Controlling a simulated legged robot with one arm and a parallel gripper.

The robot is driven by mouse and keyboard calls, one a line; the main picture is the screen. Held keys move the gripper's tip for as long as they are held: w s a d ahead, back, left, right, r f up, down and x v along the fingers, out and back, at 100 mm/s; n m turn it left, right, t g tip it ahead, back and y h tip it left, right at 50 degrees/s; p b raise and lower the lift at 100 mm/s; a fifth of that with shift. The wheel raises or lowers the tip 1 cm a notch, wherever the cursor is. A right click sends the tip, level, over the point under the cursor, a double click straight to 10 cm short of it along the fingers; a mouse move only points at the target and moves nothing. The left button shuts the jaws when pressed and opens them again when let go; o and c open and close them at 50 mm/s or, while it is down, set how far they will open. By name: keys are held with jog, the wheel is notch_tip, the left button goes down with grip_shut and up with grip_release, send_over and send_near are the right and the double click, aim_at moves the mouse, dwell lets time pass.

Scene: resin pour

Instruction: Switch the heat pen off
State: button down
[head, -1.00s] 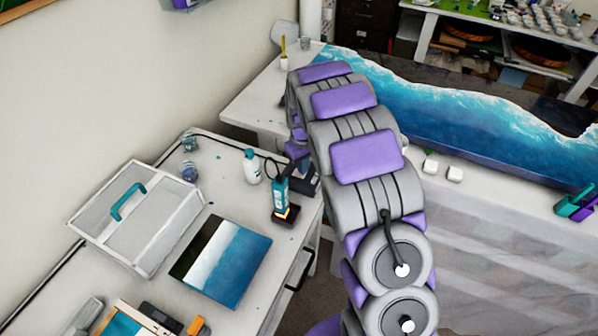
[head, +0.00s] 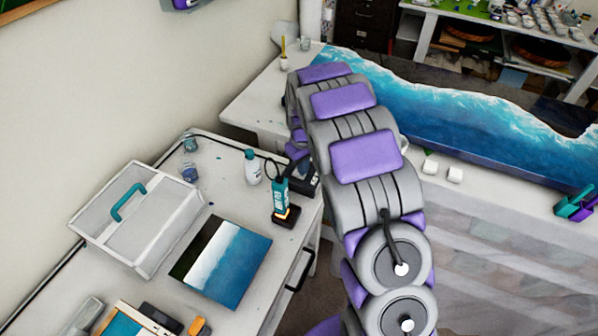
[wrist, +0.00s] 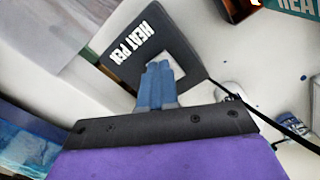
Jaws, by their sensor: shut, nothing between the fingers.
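A black box labelled HEAT PEN (wrist: 128,38) fills the upper middle of the wrist view. In the head view the black box (head: 312,187) stands near the right edge of the white side table, partly hidden by my arm. My gripper (wrist: 160,70) has its blue fingers shut and empty, with the tips over the box's near edge. I cannot tell whether they touch it. A small pale patch shows beside the fingertips; the switch and its position are not clear. A teal tool marked HEAT (wrist: 295,6) stands nearby on a dark base, also in the head view (head: 280,194).
A white bottle (head: 252,167) and small jars (head: 189,172) stand behind the teal tool. A white caddy with a teal handle (head: 100,228) and a seascape panel (head: 232,262) lie to the left. A black cable (wrist: 298,130) runs near the gripper.

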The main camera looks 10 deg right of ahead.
jog(key=shift+r+p, duration=1.05)
jog(key=shift+r, duration=2.05)
jog(key=s+r+m, duration=0.2)
jog(key=s+r, duration=0.6)
jog(key=s, duration=0.3)
jog(key=s+r+m+g, duration=0.1)
jog(key=s+r, duration=0.1)
jog(key=s, duration=1.3)
jog(key=s+r+m, duration=0.1)
jog(key=s+r, duration=0.2)
jog(key=s, duration=1.3)
jog(key=shift+m+g, duration=0.4)
jog(key=shift+s, duration=0.1)
